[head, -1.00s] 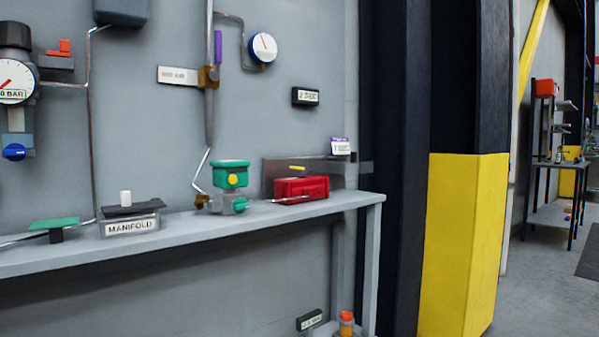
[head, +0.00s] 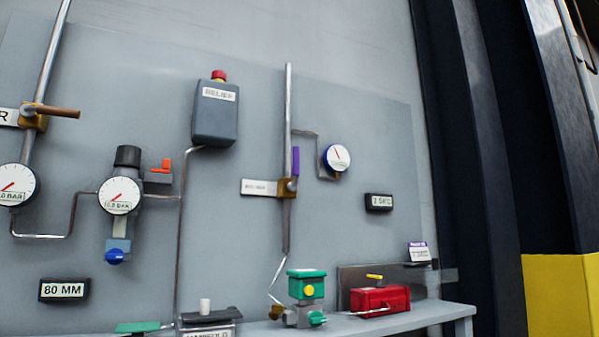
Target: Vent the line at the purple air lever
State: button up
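The purple air lever (head: 296,162) stands upright, in line with a vertical grey pipe (head: 289,110), on a brass valve body (head: 288,187) on the grey wall panel. A white label (head: 260,187) sits just left of the valve; its text is too small to read surely. A white-faced gauge with a blue rim (head: 338,157) hangs to the right on a branch pipe. Below, the pipe runs down to a green-topped actuator (head: 307,285) on the shelf. My gripper is not in view.
A grey RELIEF box (head: 216,112) with a red knob is left of the lever. A regulator with gauge (head: 120,195) is further left. A red unit (head: 380,299) sits on the shelf (head: 440,311). A yellow and dark column (head: 560,295) stands at right.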

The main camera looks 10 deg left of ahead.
aim_at(292, 186)
jog(key=z, duration=0.05)
jog(key=k, duration=0.55)
jog(key=u, duration=0.6)
jog(key=i, duration=1.45)
jog(key=z, duration=0.55)
